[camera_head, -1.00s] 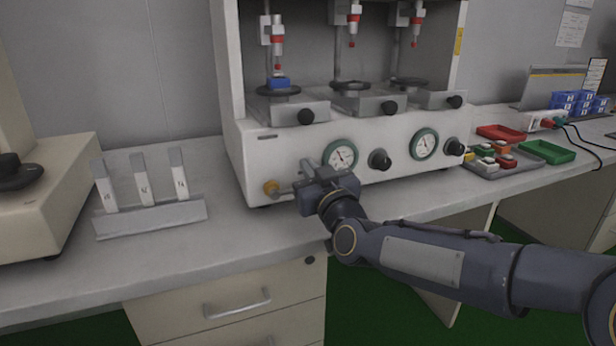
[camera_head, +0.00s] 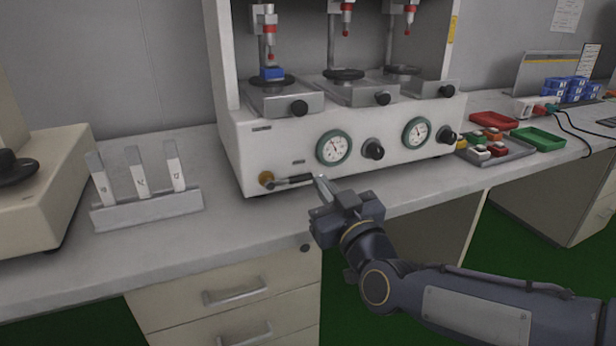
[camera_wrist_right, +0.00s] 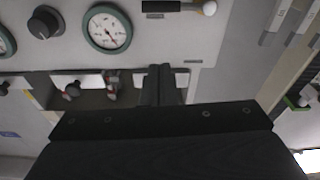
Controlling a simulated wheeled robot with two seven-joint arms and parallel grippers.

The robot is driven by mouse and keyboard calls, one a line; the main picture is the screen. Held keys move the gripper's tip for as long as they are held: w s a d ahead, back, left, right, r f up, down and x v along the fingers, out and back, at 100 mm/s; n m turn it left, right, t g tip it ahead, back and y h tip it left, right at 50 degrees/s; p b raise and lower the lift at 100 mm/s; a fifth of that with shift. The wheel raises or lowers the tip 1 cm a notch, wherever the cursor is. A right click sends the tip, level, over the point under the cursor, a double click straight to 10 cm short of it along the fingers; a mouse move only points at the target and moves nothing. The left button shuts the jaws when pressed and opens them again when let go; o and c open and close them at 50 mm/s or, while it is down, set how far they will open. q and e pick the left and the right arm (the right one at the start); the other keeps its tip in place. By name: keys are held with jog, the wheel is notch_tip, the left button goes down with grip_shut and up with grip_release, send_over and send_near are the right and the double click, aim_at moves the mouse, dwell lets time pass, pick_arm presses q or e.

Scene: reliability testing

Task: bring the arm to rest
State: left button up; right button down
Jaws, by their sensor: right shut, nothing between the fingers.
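My right gripper (camera_head: 322,190) is shut and empty in the head view. It is above the front part of the bench, in front of the white test machine (camera_head: 285,150) and just right of the lever with a brass knob (camera_head: 266,178). The fingers look apart from the lever. In the right wrist view the shut fingers (camera_wrist_right: 160,84) point at the machine's front, below a gauge (camera_wrist_right: 107,27) and the lever (camera_wrist_right: 175,6). My left gripper is in neither view.
A rack with several white labelled strips (camera_head: 148,208) stands left of the machine. Coloured trays (camera_head: 538,138) and blue boxes (camera_head: 570,90) are at the right. The bench (camera_head: 230,235) before the machine is clear.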

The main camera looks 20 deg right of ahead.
jog(key=shift+f, duration=0.1)
jog(key=s+f+m+g+y, duration=0.3)
jog(key=s+f+g, duration=1.1)
jog(key=s+f, duration=0.7)
notch_tip(320, 180, up, 35)
jog(key=s+p, duration=0.1)
jog(key=p, duration=3.2)
jog(key=shift+s+a, duration=0.25)
jog(key=shift+a, duration=0.2)
